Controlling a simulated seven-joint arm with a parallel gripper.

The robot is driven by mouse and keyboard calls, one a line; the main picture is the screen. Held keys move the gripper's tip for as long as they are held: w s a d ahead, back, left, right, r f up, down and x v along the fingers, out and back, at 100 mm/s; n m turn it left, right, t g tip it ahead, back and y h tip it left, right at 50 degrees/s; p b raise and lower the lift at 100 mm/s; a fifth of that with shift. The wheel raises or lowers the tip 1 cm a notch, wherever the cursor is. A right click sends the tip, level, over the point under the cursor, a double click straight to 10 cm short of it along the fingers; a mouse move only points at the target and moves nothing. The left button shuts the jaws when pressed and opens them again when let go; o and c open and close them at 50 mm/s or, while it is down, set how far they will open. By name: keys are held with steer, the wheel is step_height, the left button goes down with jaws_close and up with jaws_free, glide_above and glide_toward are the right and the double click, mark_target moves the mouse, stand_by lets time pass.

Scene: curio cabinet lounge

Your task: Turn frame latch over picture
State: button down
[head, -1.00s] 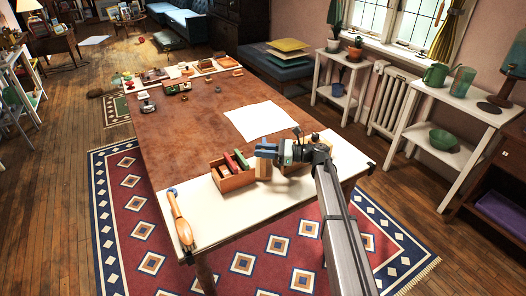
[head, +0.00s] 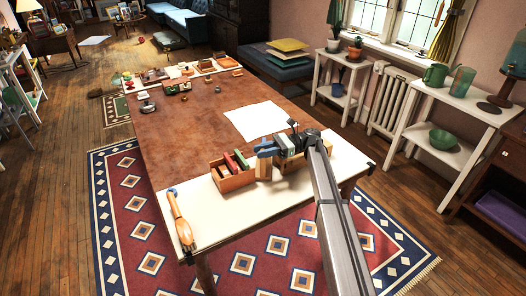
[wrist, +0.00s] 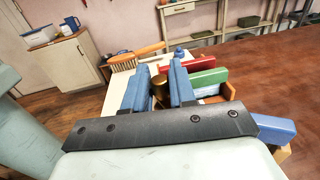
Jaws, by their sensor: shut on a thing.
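My gripper (head: 266,151) is at the near end of the long table, just right of a wooden box, with its blue fingers pointing left. In the wrist view, the two blue fingers (wrist: 159,88) are close together, with a small brass-coloured piece (wrist: 158,91) between them. The gripper is shut on this piece; I cannot tell whether it is the frame latch. An upright wooden piece (head: 264,170) stands below the fingers in the head view. I cannot make out the picture; the gripper and arm hide part of this area.
The wooden box (head: 235,183) holds red and green pieces close beside the fingers. A wooden-handled brush (head: 180,217) lies at the table's near left corner. A white sheet (head: 261,122) lies behind the gripper. The brown tabletop (head: 185,130) further left is mostly clear.

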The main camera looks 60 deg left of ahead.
steer(key=c, duration=1.1)
jaws_free()
steer(key=shift+r, duration=0.1)
step_height(320, 180, up, 10)
steer(key=shift+f, duration=0.1)
steer(key=shift+o, duration=0.2)
